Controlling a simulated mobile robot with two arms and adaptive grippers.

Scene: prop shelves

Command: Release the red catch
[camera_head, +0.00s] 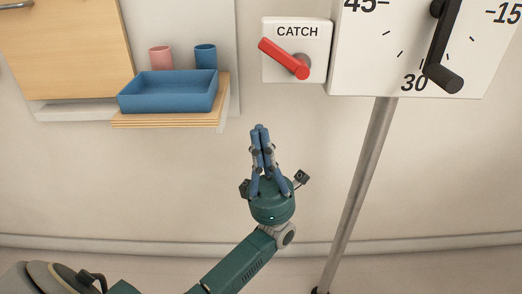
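The red catch (284,58) is a lever on a white plate (316,62) marked CATCH. It slants from its pivot at lower right up to its free end at upper left. My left gripper (259,130) is below the catch and a little to its left, pointing up, apart from it. Its blue fingers are together at the tips, with nothing visible between them. My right gripper is out of view.
A blue tray (168,105) sits on a wooden shelf (170,121) at left, with a pink cup (161,58) and a blue cup (205,57) behind it. A dial board (400,75) with a black handle (443,50) stands right of the catch on a metal pole (361,190).

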